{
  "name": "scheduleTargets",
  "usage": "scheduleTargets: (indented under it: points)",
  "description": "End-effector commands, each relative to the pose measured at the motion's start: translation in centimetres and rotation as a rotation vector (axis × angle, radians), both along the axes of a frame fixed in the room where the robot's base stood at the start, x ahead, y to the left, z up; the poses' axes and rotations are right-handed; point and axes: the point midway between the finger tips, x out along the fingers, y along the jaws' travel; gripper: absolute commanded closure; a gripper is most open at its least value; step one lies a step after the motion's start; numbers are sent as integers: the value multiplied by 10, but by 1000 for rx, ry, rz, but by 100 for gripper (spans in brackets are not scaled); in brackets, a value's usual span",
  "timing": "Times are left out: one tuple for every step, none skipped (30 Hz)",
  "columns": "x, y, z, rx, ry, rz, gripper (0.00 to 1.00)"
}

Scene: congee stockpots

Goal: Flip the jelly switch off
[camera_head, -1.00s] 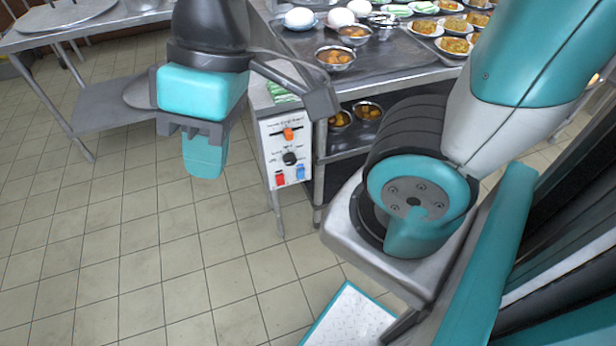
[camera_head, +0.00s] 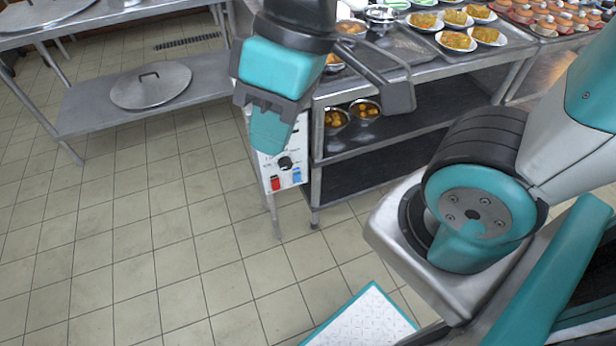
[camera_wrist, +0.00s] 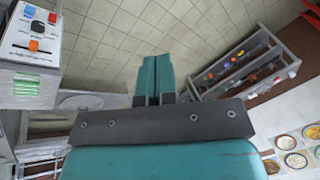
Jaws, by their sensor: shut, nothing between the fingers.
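A white control panel (camera_head: 268,172) faces out at the end of the steel counter. It carries a red switch (camera_head: 275,184), a blue switch (camera_head: 297,176) and a black knob (camera_head: 285,163). Its labels are too small to read, so I cannot tell which switch is the jelly one. My gripper (camera_head: 270,140) is shut and empty, and covers the panel's upper part in the head view. In the wrist view the panel (camera_wrist: 15,40) appears upside down at the upper left, apart from my fingers (camera_wrist: 155,62). There an orange slider (camera_wrist: 33,45) also shows.
Bowls of food (camera_head: 365,109) stand on the shelf below the counter, and plates of food (camera_head: 457,41) stand on top. A steel table with a round lid (camera_head: 151,88) on its lower shelf is at the left. The tiled floor (camera_head: 180,240) in front is clear.

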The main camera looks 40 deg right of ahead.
Motion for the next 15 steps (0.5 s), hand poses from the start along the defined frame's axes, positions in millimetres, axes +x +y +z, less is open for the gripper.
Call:
scheduleTargets:
  points:
    - [0, 0, 0, 0, 0, 0, 100]
    - [1, 0, -2, 1, -1, 1, 100]
    - [2, -1, -6, 2, -4, 3, 100]
    - [4, -1, -10, 4, -8, 5, 100]
    - [7, -2, -17, 7, -13, 7, 100]
    - [12, -3, -28, 12, -23, 16, 100]
    - [17, -5, -39, 17, -33, 24, 100]
    - [23, -6, -50, 23, -47, 32, 100]
    - [32, -10, -69, 32, -67, 46, 100]
    - [40, -14, -84, 38, -87, 58, 100]
    - [48, -18, -99, 45, -108, 70, 100]
    - [60, -24, -121, 53, -140, 89, 100]
    - [68, -29, -138, 58, -164, 102, 100]
    - [77, -35, -153, 61, -191, 116, 100]
    - [88, -43, -174, 63, -228, 135, 100]
